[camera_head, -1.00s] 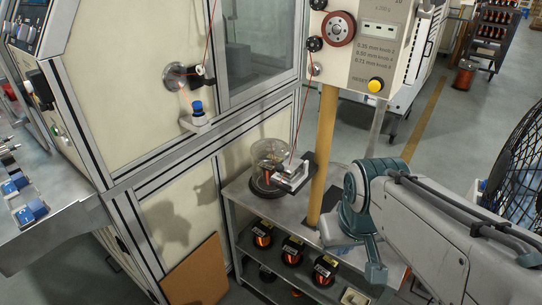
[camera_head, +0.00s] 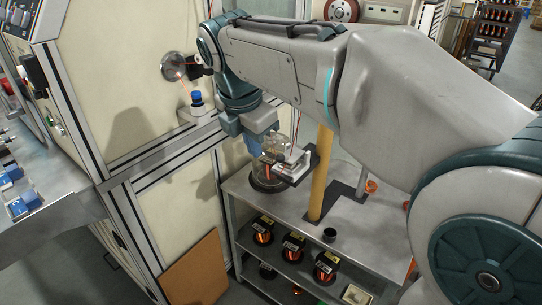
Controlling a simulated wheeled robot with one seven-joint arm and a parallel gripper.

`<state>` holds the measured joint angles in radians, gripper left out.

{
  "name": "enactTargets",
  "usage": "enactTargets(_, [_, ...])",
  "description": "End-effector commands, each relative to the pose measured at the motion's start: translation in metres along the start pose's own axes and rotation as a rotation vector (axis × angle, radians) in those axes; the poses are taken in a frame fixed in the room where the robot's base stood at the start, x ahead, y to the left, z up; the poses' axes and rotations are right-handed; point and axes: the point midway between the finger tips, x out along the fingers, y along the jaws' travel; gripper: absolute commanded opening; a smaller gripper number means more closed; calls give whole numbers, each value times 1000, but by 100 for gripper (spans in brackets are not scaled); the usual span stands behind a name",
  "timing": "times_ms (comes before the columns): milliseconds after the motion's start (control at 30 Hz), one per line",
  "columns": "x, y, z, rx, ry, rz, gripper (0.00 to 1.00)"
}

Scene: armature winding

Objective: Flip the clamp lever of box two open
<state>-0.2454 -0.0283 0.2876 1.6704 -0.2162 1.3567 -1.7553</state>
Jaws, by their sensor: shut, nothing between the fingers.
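A small metal clamp fixture (camera_head: 290,166) with a dark base sits on top of the grey shelf cart (camera_head: 345,228), beside a clear domed pot (camera_head: 270,180) with a copper-coloured spool inside. I cannot make out which part is box two or how its lever stands. My gripper (camera_head: 255,145) hangs at the end of my arm, just above and left of the fixture, in front of the dome. It is shut and empty. Its fingertips are hard to make out, and I cannot tell whether they touch anything.
A yellow post (camera_head: 323,175) rises from the cart just right of the fixture. The machine cabinet (camera_head: 165,210) stands close on the left, with a blue-capped part (camera_head: 196,102) on a ledge. Several wire spools (camera_head: 293,245) fill the lower shelf.

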Motion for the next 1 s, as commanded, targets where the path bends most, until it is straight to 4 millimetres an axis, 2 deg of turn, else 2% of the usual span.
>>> enactTargets(333, [0, 1, 0, -14, 0, 0, 0])
enactTargets(467, [7, 1, 0, -13, 0, -1, 0])
enactTargets(567, [21, 0, -1, -12, 1, -2, 0])
enactTargets(933, [99, 0, -1, -12, 2, -4, 0])
enactTargets(967, [105, 0, -1, -12, 2, -4, 0])
enactTargets(1000, [95, 1, 10, -6, -1, 1, 0])
